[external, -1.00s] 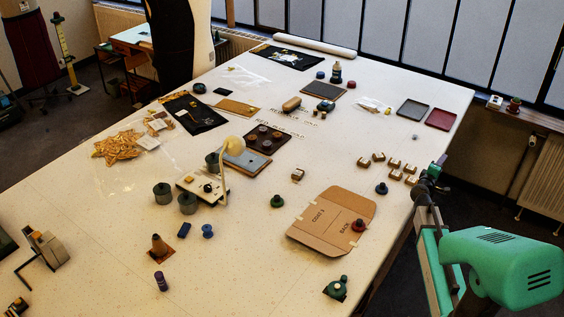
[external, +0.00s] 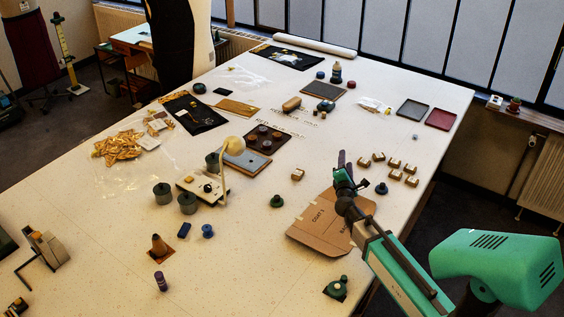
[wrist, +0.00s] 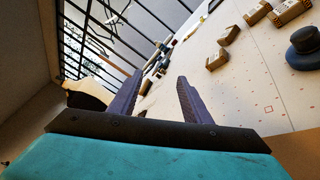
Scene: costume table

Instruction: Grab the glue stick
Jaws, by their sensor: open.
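A small purple upright cylinder (external: 161,281), which looks like the glue stick, stands near the table's front edge at the lower left in the external view. My gripper (external: 344,160) is open and empty above the right part of the table, far to the right of the purple cylinder. In the wrist view its two dark fingers (wrist: 158,92) are apart with nothing between them. The purple cylinder does not show in the wrist view.
A cardboard template (external: 318,222) lies under my arm. An orange-brown cone (external: 159,245), a blue block (external: 184,230) and a blue spool (external: 207,231) stand near the purple cylinder.

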